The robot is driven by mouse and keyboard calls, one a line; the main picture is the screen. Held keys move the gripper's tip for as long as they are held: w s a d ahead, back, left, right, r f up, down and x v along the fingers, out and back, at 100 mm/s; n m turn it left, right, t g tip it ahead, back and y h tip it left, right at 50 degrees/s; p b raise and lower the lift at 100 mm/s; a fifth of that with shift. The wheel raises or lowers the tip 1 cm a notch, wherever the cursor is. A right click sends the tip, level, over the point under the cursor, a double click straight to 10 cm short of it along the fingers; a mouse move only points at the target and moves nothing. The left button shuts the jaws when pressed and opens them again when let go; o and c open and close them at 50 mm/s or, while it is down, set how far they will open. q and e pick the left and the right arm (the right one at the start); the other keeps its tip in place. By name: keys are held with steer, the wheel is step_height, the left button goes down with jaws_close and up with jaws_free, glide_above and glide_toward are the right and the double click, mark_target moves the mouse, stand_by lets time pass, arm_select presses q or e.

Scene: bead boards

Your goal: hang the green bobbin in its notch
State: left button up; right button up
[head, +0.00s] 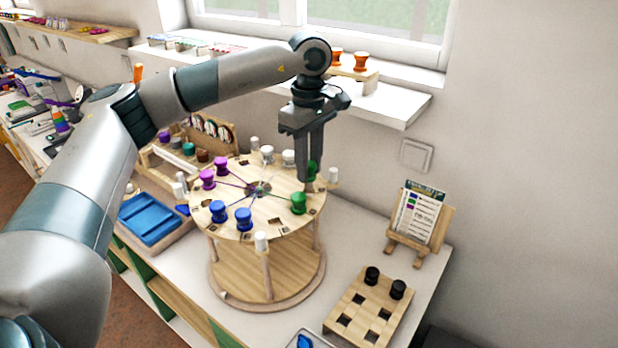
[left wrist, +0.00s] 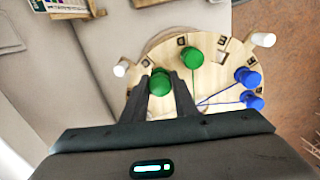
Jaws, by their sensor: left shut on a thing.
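My left gripper (head: 307,178) points down over the right rim of the round wooden bead board (head: 262,228). It is shut on a green bobbin (head: 313,168), which is partly hidden by the fingers. In the left wrist view the held bobbin (left wrist: 160,82) sits between the two fingertips. A second green bobbin (head: 298,203) stands on the board just in front of it and also shows in the left wrist view (left wrist: 193,58). Square notches show along the board's rim. I cannot tell whether the held bobbin touches the board. My right gripper is not in view.
Blue bobbins (head: 243,219), purple bobbins (head: 208,179) and white bobbins (head: 267,154) sit around the board, with threads running to its centre. White-topped posts (head: 261,241) rise at the rim. A holed block (head: 368,310) with black bobbins and a card stand (head: 418,220) lie right.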

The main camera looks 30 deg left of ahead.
arm_select(q)
steer(key=shift+f+p, duration=0.45)
steer(key=shift+f, duration=0.15)
step_height(320, 180, down, 2)
steer(key=shift+p, duration=0.5)
steer(key=shift+f, duration=0.4)
steer(key=shift+f, duration=0.1)
steer(key=o, duration=1)
steer(key=shift+o, duration=0.2)
